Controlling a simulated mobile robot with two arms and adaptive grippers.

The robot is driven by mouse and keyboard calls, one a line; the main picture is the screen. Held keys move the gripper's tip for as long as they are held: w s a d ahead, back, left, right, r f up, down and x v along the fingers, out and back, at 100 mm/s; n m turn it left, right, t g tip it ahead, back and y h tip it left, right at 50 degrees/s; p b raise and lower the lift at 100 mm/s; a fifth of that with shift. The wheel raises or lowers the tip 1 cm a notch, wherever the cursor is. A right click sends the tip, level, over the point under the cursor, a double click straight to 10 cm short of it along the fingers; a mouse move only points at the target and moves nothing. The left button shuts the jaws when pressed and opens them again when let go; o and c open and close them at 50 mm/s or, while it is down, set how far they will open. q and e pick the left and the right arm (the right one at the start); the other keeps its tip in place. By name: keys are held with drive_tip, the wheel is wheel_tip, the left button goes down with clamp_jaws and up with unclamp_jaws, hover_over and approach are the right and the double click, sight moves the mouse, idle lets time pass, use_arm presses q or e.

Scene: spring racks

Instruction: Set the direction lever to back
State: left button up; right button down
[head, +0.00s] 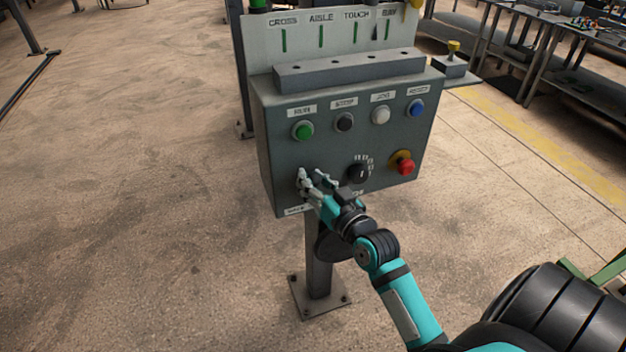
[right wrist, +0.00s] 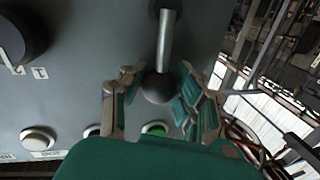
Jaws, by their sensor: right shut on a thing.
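The direction lever shows in the right wrist view as a pale metal rod with a dark ball knob (right wrist: 158,88) at its end, on the grey face of the control box (head: 283,158). My right gripper (right wrist: 155,90) is shut on the lever, with its fingers on either side of the knob. In the head view my right gripper (head: 313,180) is at the lower left of the box front and hides most of the lever. I cannot tell the lever's setting. My left gripper is not in view.
A row of green (head: 303,131), black (head: 344,122), white (head: 380,115) and blue (head: 415,108) buttons lies above the gripper. A dark rotary knob (head: 359,174) and a red emergency button (head: 403,165) are to the right. Workbenches stand at the back right; floor at left is clear.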

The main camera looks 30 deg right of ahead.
sight(290, 183)
drive_tip(key=shift+w+a+r+n+p, duration=0.15)
drive_tip(key=shift+a+n+p, duration=0.2)
drive_tip(key=shift+n+p, duration=0.4)
drive_tip(key=shift+w+a+f+n+g+p, duration=0.15)
drive_tip(key=shift+a+n+g+p, duration=0.4)
drive_tip(key=shift+p, duration=0.7)
drive_tip(key=shift+w+a+f+n+p, duration=0.1)
drive_tip(key=shift+a+f+n+p, duration=0.15)
drive_tip(key=shift+n+p, duration=0.3)
drive_tip(key=shift+a+f+n+p, duration=0.1)
drive_tip(key=shift+a+n+p, duration=0.2)
drive_tip(key=shift+n, duration=0.35)
drive_tip(key=shift+a+f+n+h+p, duration=0.3)
drive_tip(key=shift+a+f+n+p, duration=0.1)
drive_tip(key=shift+n+p, duration=0.25)
drive_tip(key=shift+f, duration=0.1)
